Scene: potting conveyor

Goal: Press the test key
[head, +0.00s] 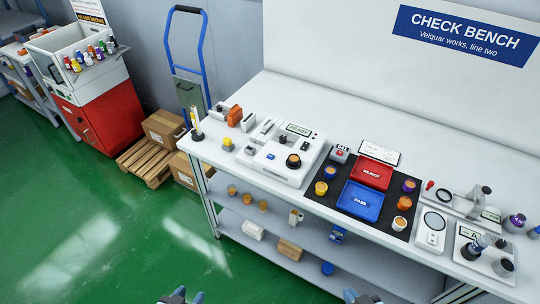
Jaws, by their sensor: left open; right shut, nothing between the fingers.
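A white tester-like box (277,172) stands on the left half of the bench. It has a small display reading roughly "READY" (298,130), a dark round knob or socket (293,161) and small dark controls (282,140). I cannot tell which part is the test key; no key label is legible. My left gripper (181,297) shows at the bottom edge, open, in front of the bench and far from the box. My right gripper (362,298) is at the bottom edge further right, shut and empty. Both are partly cut off by the frame.
A dark mat holds a red REJECT tray (371,174), a blue PASS tray (361,201) and several small round pots. More instruments (432,228) stand at the right. The shelf below (330,264) carries loose parts. Boxes on a pallet (163,128) stand left; green floor is clear.

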